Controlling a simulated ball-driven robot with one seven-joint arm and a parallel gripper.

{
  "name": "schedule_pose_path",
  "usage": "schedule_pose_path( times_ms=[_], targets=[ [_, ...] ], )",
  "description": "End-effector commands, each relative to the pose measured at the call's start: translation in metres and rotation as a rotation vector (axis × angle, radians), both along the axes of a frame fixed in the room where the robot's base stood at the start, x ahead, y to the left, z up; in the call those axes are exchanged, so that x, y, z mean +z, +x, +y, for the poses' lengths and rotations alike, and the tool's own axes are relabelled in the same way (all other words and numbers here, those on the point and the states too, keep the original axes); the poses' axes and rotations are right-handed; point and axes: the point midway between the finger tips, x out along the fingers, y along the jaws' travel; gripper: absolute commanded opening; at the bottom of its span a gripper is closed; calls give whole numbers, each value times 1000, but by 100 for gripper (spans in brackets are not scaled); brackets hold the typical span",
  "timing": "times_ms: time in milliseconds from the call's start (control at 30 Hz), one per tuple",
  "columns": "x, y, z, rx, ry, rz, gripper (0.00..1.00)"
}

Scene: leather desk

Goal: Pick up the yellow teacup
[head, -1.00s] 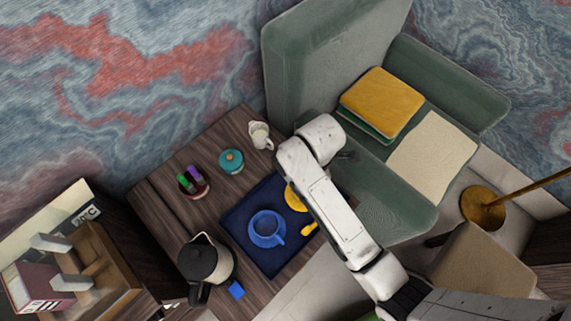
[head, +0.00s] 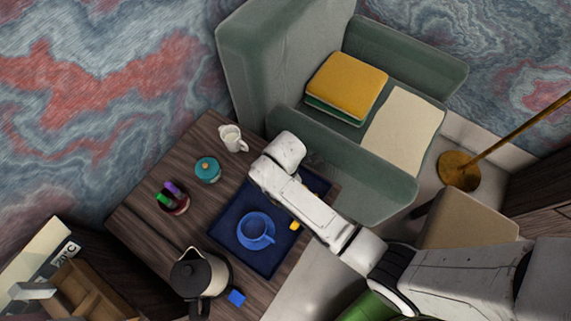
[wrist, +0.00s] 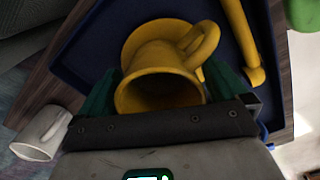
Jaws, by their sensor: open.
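The yellow teacup (wrist: 165,60) shows in the wrist view, with its open mouth toward me and its handle at the upper right. It appears to be on a yellow saucer (wrist: 140,38). My gripper (wrist: 163,68) is open, with one green finger on each side of the cup. I cannot tell whether either finger touches it. In the head view my arm hides the cup and gripper. A yellow spoon (wrist: 243,40) lies beside the cup on the dark blue tray (wrist: 85,58).
A blue cup (head: 256,229) stands on the tray. A green armchair (head: 390,178) borders the table.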

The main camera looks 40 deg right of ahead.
Motion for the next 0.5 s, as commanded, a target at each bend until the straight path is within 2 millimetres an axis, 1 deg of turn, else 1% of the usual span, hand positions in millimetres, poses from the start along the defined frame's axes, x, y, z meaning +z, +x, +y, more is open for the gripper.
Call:
schedule_pose_path(
  times_ms=[100, 300, 500],
  targets=[
    [-6, 0, 0, 0, 0, -1, 100],
    [-6, 0, 0, 0, 0, -1, 100],
    [-6, 0, 0, 0, 0, -1, 81]
  ],
)
